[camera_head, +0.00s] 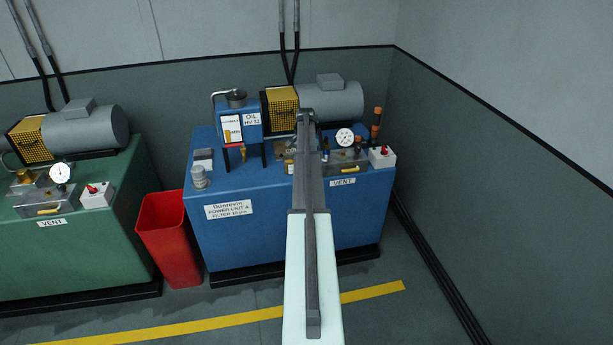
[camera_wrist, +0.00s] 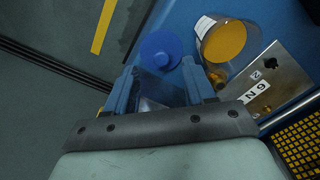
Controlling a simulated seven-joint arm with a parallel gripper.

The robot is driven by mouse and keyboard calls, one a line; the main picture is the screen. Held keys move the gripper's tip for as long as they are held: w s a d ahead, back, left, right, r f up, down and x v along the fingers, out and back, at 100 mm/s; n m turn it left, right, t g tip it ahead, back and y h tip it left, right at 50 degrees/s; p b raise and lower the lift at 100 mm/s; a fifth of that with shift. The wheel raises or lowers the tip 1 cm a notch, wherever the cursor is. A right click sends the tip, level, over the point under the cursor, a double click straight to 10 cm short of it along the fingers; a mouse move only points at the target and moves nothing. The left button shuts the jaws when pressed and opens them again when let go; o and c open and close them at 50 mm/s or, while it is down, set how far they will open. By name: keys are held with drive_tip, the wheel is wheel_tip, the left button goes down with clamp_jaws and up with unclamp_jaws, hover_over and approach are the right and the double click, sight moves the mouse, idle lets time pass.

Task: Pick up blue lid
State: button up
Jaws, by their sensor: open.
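The blue lid (camera_wrist: 160,48) is a round disc with a raised middle, in the wrist view. It lies on the blue top of the power unit, near its edge. My gripper (camera_wrist: 157,72) is open, with its two blue fingers apart and nothing held between them.
An amber-topped jar with a white label (camera_wrist: 222,40) stands close right of the lid. Beside it is a metal plate (camera_wrist: 268,85). A yellow perforated guard (camera_wrist: 300,145) is at lower right. A gauge (camera_head: 344,137) and a red bin (camera_head: 168,235) show in the head view.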

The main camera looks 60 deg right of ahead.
drive_tip(key=shift+d+f, duration=0.2)
drive_tip(key=shift+f, duration=1.1)
drive_tip(key=shift+d+f, duration=0.2)
drive_tip(key=shift+f, duration=1.05)
clamp_jaws()
